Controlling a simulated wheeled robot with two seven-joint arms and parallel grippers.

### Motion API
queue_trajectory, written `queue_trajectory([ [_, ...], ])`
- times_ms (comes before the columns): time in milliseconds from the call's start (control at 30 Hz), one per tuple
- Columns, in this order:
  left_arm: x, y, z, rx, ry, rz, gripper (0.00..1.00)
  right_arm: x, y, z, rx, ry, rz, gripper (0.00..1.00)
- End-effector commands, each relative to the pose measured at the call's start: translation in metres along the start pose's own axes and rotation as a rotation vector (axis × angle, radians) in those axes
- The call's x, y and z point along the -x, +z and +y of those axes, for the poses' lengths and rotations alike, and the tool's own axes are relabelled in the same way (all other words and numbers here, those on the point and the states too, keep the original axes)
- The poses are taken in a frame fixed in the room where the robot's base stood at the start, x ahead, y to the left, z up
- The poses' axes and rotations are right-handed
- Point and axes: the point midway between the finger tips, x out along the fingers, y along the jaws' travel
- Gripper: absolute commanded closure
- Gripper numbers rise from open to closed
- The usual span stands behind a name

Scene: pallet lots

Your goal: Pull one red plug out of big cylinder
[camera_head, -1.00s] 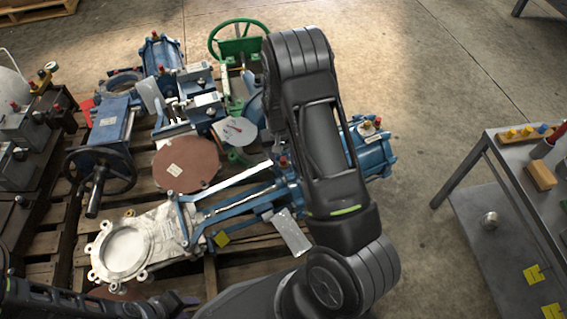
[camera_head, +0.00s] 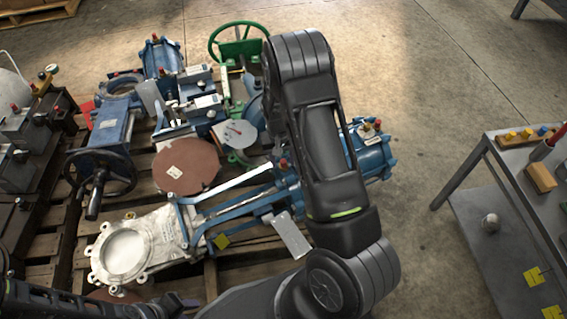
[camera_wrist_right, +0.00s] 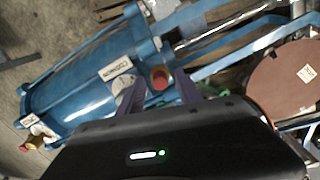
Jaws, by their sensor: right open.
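The big blue cylinder (camera_head: 372,155) lies on the pallet at the right end of the valve, partly behind my right arm in the head view. In the right wrist view the cylinder (camera_wrist_right: 85,85) runs up from lower left. One red plug (camera_wrist_right: 160,77) stands on its near end, between the fingers of my right gripper (camera_wrist_right: 157,86), which is open. A plug with red and yellow (camera_wrist_right: 35,143) shows at the cylinder's far end. In the head view a red plug (camera_head: 283,164) shows left of my arm. My left gripper (camera_head: 172,302) is low at left; its jaw opening is unclear.
A brown disc (camera_head: 187,166), a green handwheel (camera_head: 238,42) and a blue valve with a black handwheel (camera_head: 100,172) crowd the pallet. A grey metal table (camera_head: 520,165) stands at right, with bare floor between.

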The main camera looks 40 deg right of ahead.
Motion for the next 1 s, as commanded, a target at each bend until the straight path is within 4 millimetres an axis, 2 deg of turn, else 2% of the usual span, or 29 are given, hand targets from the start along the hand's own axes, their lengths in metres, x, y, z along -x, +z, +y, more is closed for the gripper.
queue_trajectory([
  [67,-0.0001,0.0,0.0,0.0,0.0,0.0,0.64,0.0,-0.0001,0.0,0.0,0.0,0.0,0.6],
  [567,-0.0001,0.0,0.0,0.0,0.0,0.0,0.64,0.0,-0.0001,0.0001,0.0,0.0,0.0,1.0],
  [1000,-0.0001,0.0,0.0,0.0,0.0,0.0,0.64,0.0,-0.0001,0.0002,0.0,0.0,0.0,1.0],
])
